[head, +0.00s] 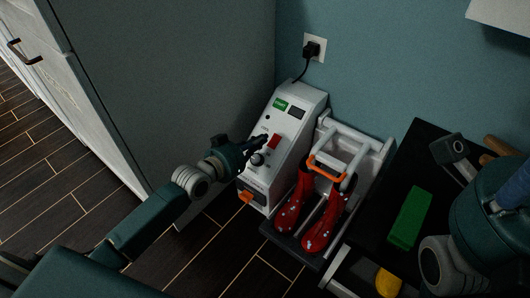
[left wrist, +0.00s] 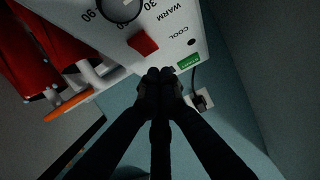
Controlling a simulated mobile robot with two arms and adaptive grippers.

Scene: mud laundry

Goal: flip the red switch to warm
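The red switch (head: 274,141) sits on the sloped front panel of a white boot dryer (head: 312,97). In the left wrist view the red switch (left wrist: 143,43) shows large, near the printed words WARM and COOL; I cannot tell which way it is set. A dark round timer dial (left wrist: 120,8) is beside it. My left gripper (head: 262,141) is at the panel, just left of the switch in the head view. In the left wrist view its dark fingertips (left wrist: 161,74) are together with nothing between them, close to the switch; contact is unclear.
A cord runs to a wall outlet (head: 314,47). A grey cabinet (head: 170,80) stands left.

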